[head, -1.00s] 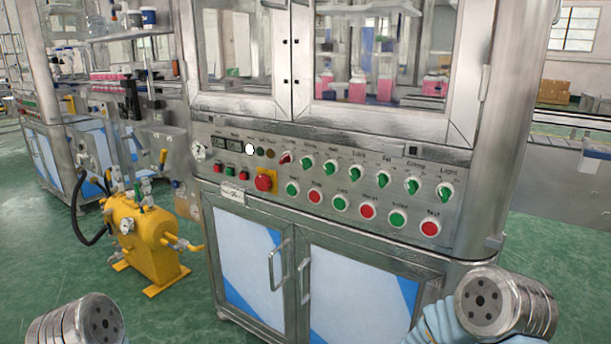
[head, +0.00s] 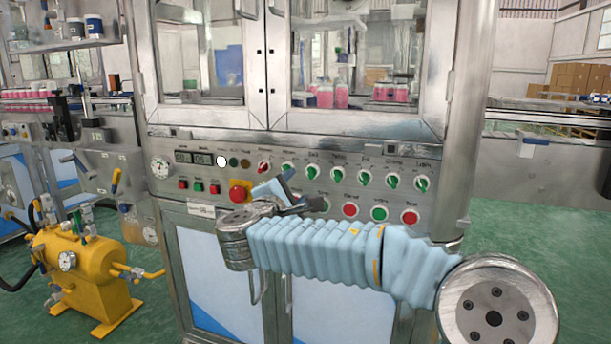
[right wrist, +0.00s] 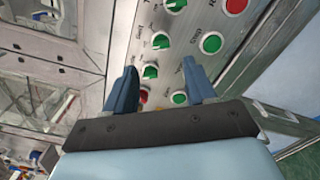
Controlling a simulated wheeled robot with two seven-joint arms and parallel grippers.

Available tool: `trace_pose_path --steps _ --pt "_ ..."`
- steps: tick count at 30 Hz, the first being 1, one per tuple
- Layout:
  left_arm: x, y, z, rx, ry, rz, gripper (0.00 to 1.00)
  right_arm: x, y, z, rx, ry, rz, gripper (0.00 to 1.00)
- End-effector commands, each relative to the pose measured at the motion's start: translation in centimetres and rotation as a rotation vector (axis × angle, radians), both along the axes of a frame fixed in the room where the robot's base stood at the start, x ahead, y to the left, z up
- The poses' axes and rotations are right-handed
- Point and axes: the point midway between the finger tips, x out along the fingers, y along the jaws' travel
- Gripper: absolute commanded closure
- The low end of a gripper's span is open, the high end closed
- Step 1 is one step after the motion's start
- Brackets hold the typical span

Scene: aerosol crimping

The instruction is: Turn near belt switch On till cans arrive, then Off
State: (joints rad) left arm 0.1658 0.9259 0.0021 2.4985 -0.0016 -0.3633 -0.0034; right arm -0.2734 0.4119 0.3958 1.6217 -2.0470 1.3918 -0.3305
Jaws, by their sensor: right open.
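The control panel (head: 330,155) has a row of rotary switches: a red-handled one (head: 264,167) at the left and several green ones (head: 338,174) to its right. Their labels are too blurred to tell which is the near belt switch. My right gripper (head: 302,190) is open and empty in front of the panel, below the left part of the switch row. The right wrist view shows its two blue fingers apart (right wrist: 160,84), with a green switch (right wrist: 150,72) visible between them. Pink containers (head: 325,96) stand behind the cabinet glass. My left gripper is out of view.
Below the switches are red and green push buttons (head: 350,210). A red emergency stop (head: 238,191) sits left of my right gripper. A yellow tank (head: 85,270) stands on the floor at left. A conveyor (head: 545,118) runs at right.

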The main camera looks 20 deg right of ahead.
Motion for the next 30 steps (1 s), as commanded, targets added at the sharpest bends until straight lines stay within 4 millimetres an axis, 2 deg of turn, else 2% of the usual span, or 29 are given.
trace_pose_path --steps 6,12,17,24,26,30 --pt "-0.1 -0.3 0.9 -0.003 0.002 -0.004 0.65 4.2 -2.9 0.0 0.002 0.004 -0.002 0.45" --pt "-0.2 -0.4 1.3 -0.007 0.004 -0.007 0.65 6.7 -4.5 0.0 0.002 0.003 -0.001 0.45" --pt "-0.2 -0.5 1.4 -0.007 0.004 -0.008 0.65 7.4 -5.0 -0.1 0.002 0.003 0.000 0.45" --pt "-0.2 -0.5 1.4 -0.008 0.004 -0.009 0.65 7.4 -5.0 -0.1 0.002 0.002 0.001 0.45" --pt "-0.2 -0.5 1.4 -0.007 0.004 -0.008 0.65 7.4 -5.0 -0.1 0.002 0.002 0.001 0.52" --pt "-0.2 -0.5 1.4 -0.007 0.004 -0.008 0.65 7.4 -5.0 -0.1 0.002 0.002 0.001 0.74"
